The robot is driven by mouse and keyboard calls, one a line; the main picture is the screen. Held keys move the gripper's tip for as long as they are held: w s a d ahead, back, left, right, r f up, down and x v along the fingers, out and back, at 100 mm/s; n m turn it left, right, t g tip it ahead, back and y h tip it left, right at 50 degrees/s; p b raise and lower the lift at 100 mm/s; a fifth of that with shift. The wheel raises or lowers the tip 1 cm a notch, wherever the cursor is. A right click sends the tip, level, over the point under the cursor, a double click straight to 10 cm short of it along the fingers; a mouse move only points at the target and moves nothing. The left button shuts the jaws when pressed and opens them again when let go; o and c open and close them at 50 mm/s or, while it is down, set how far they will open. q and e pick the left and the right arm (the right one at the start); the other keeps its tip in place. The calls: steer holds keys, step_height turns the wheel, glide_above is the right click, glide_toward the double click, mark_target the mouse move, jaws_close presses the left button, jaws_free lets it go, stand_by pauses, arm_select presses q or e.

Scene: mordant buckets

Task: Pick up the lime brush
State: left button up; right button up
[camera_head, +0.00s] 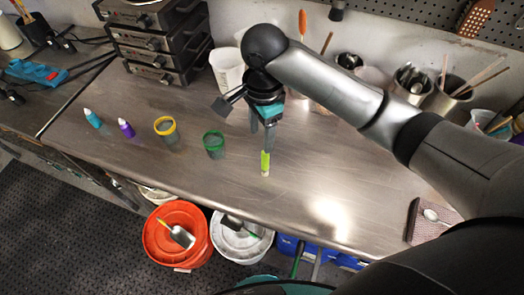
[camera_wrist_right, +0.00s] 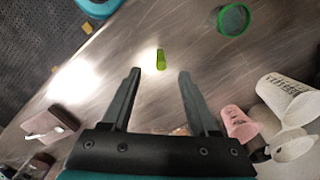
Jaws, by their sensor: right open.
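The lime brush (camera_head: 265,163) is a small, short, lime-coloured piece on the metal table, just below my right gripper's fingers in the head view. In the right wrist view the lime brush (camera_wrist_right: 161,60) shows between and just beyond the fingertips. My right gripper (camera_head: 262,139) points down at the table and is open and empty. Its two fingers stand apart in the wrist view (camera_wrist_right: 160,73). I cannot tell whether a finger touches the brush. My left gripper is not in view.
A green-rimmed cup (camera_head: 213,142) and a yellow-rimmed cup (camera_head: 166,127) stand left of the brush. A purple bottle (camera_head: 126,128) and a teal bottle (camera_head: 92,118) stand farther left. A white container (camera_head: 229,68) is behind. An orange bucket (camera_head: 177,246) is below the front edge.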

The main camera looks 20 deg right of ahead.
mark_target(263, 153)
steer(key=shift+w+d+r+m, duration=0.25)
steer(key=shift+w+d+m, duration=0.05)
steer(key=shift+f, duration=0.2)
step_height(263, 153, down, 9)
steer(key=shift+f+b, duration=0.15)
steer(key=shift+b, duration=0.55)
steer(key=shift+w+d+f+b, duration=0.1)
steer(key=shift+d+f+b, duration=0.1)
steer(key=shift+f, duration=1.15)
steer(key=shift+w+d+f+b, duration=0.1)
steer(key=shift+d+f+b, duration=0.1)
steer(key=shift+f, duration=1.1)
steer(key=shift+c, duration=0.3)
jaws_close()
